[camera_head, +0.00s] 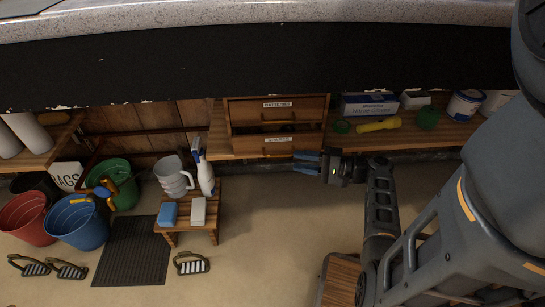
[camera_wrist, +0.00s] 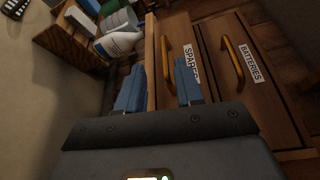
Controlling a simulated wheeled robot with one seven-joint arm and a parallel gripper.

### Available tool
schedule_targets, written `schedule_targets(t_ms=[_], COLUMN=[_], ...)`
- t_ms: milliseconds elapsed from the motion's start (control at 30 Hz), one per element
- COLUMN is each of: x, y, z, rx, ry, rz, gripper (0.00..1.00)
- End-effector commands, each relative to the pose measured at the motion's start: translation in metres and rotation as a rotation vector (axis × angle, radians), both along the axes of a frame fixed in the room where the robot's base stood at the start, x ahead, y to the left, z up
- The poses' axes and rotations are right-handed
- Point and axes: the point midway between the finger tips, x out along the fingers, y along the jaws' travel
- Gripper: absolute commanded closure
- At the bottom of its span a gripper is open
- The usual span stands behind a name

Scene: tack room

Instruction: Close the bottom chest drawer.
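The wooden chest (camera_head: 229,118) stands on the shelf under the counter. Its upper drawer (camera_head: 300,106) is labelled BATTERIES and looks shut. The bottom drawer (camera_head: 250,146), labelled SPARES, stands partly pulled out, with a dark gap above its front. My gripper (camera_head: 306,162) is at the lower right of that drawer front. In the wrist view my blue fingers (camera_wrist: 158,75) are apart with nothing clamped between them. The SPARES drawer's brass handle (camera_wrist: 165,58) shows in line with the gap between them; whether a finger touches the drawer I cannot tell.
Right of the chest, the shelf holds a blue-white box (camera_head: 368,105), a yellow torch-like item (camera_head: 378,125) and a green roll (camera_head: 428,117). A small stool (camera_head: 178,226) with a spray bottle (camera_head: 205,175) stands lower left. The floor (camera_head: 270,240) below the chest is clear.

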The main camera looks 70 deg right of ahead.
Motion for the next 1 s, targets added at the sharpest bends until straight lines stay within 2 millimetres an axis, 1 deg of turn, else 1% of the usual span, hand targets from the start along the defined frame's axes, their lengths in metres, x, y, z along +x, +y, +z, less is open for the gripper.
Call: schedule_targets(t_ms=[67, 167, 500, 633, 800, 1000], x=[-0.002, 0.004, 0.054, 0.067, 0.074, 0.075], y=[-0.005, -0.006, -0.005, -0.005, -0.005, -0.005], z=[0.003, 0.003, -0.002, -0.003, -0.003, -0.002], rx=[0.001, 0.002, 0.001, 0.001, 0.002, 0.002], ry=[-0.015, -0.019, -0.018, -0.018, -0.018, -0.018], rz=[-0.004, -0.002, -0.002, -0.002, -0.004, -0.004], gripper=[0.64, 0.64, 0.64, 0.64, 0.64, 0.64])
